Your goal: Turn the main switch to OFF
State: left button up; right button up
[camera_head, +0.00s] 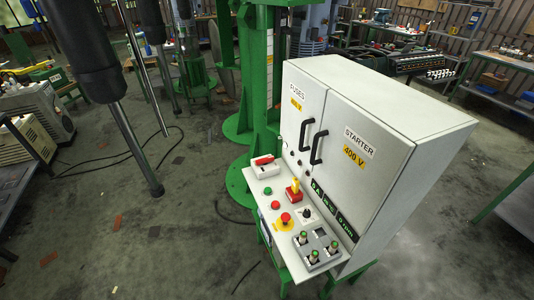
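A grey control cabinet (375,125) with two doors labelled FUSES and STARTER stands right of centre. Its sloping panel (262,187) carries a red square switch with an upright yellow handle (295,185). A white box with a red handle (263,160) sits at the panel's far left end. No label shows which is the main switch, and their ON/OFF marks are too small to read. Neither of my grippers is in view.
A red mushroom button (285,217) on yellow, a black knob (306,212) and several green-topped parts (313,256) share the panel. A green column (262,90) stands behind it. Dark cylinders and rods (90,60) hang upper left. Floor left of the panel is mostly clear.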

aim_at(265, 161)
jog(key=i+j+z, duration=0.1)
jog(key=i+j, duration=0.15)
jog(key=i+j+z, duration=0.25)
jog(key=i+j, duration=0.2)
jog(key=j, duration=0.25)
jog(key=i+j+z, duration=0.15)
jog(key=j, duration=0.25)
jog(key=i+j+z, duration=0.1)
jog(key=i+j, duration=0.15)
jog(key=k+l+z, duration=0.15)
jog(key=k+z, duration=0.15)
jog(key=z, duration=0.2)
jog(key=k+l+z, duration=0.2)
jog(key=z, duration=0.25)
jog(key=k, duration=0.05)
